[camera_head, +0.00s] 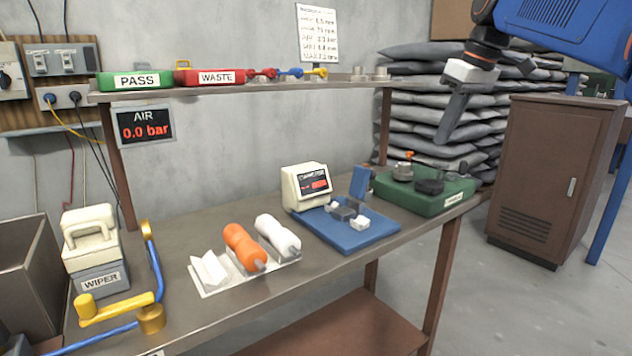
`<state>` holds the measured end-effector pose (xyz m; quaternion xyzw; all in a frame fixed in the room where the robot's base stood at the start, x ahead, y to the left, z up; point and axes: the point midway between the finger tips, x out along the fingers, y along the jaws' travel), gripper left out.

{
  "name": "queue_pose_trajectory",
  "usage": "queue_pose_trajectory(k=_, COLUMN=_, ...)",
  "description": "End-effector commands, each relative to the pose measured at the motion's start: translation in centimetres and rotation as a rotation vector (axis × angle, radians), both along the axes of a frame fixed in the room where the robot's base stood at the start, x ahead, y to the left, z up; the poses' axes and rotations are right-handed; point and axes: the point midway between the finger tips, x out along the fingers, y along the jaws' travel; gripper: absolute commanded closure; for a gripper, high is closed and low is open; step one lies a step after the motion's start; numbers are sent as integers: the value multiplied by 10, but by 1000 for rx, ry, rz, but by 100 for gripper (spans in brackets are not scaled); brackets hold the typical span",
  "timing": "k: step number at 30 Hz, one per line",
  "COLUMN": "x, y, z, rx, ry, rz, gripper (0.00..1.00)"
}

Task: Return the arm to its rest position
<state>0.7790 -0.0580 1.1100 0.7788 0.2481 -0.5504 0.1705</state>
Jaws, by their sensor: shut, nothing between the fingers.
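My gripper (452,118) is at the upper right, with a white body and long grey fingers pointing down and to the left. It hangs in the air beyond the right end of the workbench (185,250), in front of stacked grey sacks. The fingers are together and hold nothing. My blue arm (560,30) comes in from the upper right corner. The arm's base is out of view.
A brown cabinet (555,180) stands right. The shelf (250,85) carries PASS and WASTE bins. Open floor lies front right.

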Motion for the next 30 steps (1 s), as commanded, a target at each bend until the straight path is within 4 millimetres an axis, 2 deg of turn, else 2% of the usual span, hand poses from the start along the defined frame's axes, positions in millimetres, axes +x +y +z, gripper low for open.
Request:
queue_pose_trajectory(k=1, x=-16, y=1, z=-11, rx=-1, ry=0, rz=-30, gripper=100)
queue_pose_trajectory(k=8, x=-77, y=2, z=-68, rx=-3, ry=-3, rz=-180, gripper=100)
queue_pose_trajectory(k=14, x=-131, y=0, z=-127, rx=-5, ry=-13, rz=-300, gripper=100)
queue_pose_trajectory(k=20, x=-186, y=-3, z=-195, rx=-3, ry=-28, rz=-412, gripper=100)
queue_pose_trajectory(k=24, x=-224, y=-5, z=-247, rx=0, ry=-42, rz=-484, gripper=100)
queue_pose_trajectory(k=30, x=-268, y=-10, z=-313, rx=8, ry=-60, rz=-568, gripper=100)
